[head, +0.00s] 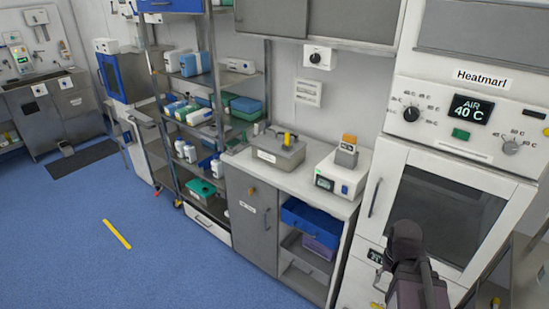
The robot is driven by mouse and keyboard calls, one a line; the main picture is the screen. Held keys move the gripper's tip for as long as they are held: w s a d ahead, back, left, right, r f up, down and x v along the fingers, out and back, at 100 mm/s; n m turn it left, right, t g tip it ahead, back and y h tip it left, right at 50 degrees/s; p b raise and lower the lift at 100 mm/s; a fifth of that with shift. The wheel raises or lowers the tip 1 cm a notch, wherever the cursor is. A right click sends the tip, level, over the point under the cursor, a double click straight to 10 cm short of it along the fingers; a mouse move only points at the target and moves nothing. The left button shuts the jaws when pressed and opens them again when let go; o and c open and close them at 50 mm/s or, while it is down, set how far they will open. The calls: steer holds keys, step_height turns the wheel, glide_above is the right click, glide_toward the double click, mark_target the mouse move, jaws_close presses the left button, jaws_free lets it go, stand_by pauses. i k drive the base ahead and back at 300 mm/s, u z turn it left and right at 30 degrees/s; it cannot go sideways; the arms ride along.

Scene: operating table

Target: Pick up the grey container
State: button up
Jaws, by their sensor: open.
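A grey container (277,156), a low metal box with a pale label on its front, sits on the counter left of centre. A small yellow item (288,138) stands upright at its top. A smaller grey block with an orange top (347,153) sits on a white device (341,178) to the right on the same counter. Part of my dark arm shows at the lower right, in front of the oven, well apart from the counter. I cannot make out gripper fingers on it.
A white heating cabinet (377,198) with a dark window stands at the right. The counter (249,164) has open shelves below with a blue bin (312,217). A loaded metal rack (165,150) stands left of it. The blue floor (160,255) in front is clear, with a yellow strip (117,234).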

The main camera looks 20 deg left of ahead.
mark_target(269, 146)
steer(key=k, duration=0.95)
steer(key=u, duration=0.3)
steer(key=i, duration=0.45)
steer(key=u, duration=0.6)
steer(key=i, duration=2.05)
steer(key=z, duration=0.45)
